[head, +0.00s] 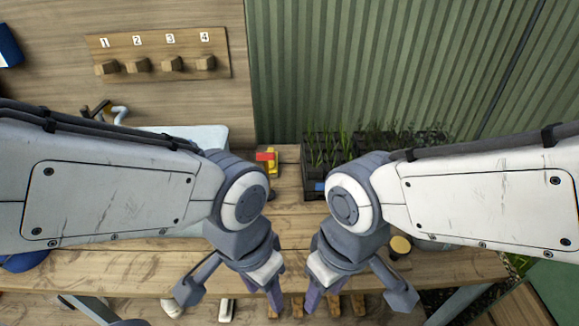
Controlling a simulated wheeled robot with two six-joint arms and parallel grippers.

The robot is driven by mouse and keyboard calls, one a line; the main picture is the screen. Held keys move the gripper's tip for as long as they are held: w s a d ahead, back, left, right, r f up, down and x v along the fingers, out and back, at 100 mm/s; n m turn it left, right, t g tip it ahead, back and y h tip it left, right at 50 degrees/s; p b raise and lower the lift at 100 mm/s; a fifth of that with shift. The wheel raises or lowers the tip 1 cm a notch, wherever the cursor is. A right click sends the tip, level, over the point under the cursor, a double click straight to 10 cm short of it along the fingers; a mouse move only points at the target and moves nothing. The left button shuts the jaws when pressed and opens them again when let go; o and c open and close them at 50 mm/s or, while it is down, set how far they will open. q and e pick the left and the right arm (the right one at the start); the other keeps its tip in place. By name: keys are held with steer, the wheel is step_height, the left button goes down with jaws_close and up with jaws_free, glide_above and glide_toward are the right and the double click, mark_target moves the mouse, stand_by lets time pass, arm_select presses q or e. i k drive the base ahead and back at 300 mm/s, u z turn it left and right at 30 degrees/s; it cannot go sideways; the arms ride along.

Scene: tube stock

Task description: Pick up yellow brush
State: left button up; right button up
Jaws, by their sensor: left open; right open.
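A small yellow and red object (268,161) stands at the back of the wooden table, just right of my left wrist; I cannot tell whether it is the yellow brush. No other clear yellow brush shows, and my arms hide much of the table. My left gripper (273,293) is open and points down near the table's front edge. My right gripper (313,293) is open beside it, a short gap to the right. Both look empty and are apart from the yellow and red object.
A dark tray of seedlings (318,147) stands at the back right of the table (130,268). A pale basin (205,135) is behind my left arm. A round tan-topped item (400,245) sits by my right wrist. Numbered pegs (172,64) are on the wall.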

mark_target(273, 164)
steer(key=z, duration=0.25)
steer(key=i, duration=0.6)
steer(key=u, duration=1.2)
steer(key=i, duration=0.5)
steer(key=u, duration=0.05)
